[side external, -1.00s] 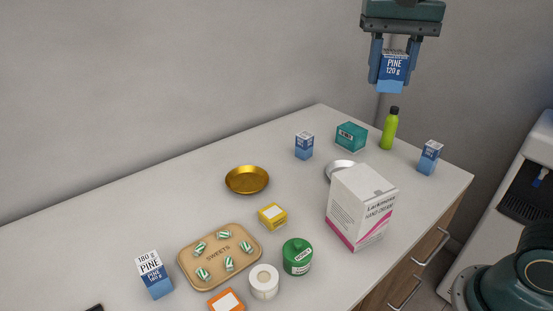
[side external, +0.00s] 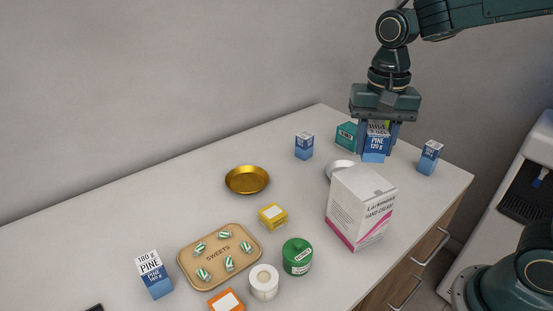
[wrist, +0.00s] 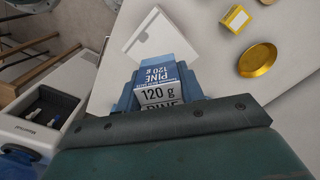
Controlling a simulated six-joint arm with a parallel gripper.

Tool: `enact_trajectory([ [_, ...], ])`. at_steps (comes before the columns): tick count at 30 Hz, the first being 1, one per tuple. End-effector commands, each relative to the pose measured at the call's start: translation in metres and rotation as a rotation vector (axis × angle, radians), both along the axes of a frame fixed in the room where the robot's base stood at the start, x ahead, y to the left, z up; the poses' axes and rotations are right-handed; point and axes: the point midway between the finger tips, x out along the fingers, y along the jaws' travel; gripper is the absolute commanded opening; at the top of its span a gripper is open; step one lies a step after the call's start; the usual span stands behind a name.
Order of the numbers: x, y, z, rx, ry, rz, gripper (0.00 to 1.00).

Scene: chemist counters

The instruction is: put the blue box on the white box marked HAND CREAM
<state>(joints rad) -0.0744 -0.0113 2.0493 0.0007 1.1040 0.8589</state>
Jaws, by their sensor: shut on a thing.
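My gripper (side external: 378,140) is shut on a blue box (side external: 376,148) with a white top part marked PINE 120 g. In the side view it holds the box upright in the air, behind and above the white box marked HAND CREAM (side external: 358,207). The held box also shows between the fingers in the wrist view (wrist: 162,77). The white box stands upright on the counter, with a pink band low on its sides. Its pale top (wrist: 157,38) shows bare in the wrist view, just beyond the held box.
Other blue-and-white boxes stand at the back (side external: 304,146), the right (side external: 429,158) and the left front (side external: 155,275). A silver dish (side external: 338,168) is close behind the white box. A gold dish (side external: 247,180), a sweets tray (side external: 185,261) and a green jar (side external: 297,257) are leftward.

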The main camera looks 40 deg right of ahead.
Motion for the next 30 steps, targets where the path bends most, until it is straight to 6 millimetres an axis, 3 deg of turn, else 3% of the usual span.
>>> enact_trajectory([
  [4,0.0,0.0,-0.014,0.0,0.0,0.0,0.13],
  [14,0.0,0.0,-0.022,0.0,0.0,0.0,0.13],
  [24,0.0,0.0,-0.056,0.0,0.003,0.0,0.13],
  [30,0.0,0.0,-0.06,0.0,-0.001,0.0,0.13],
])
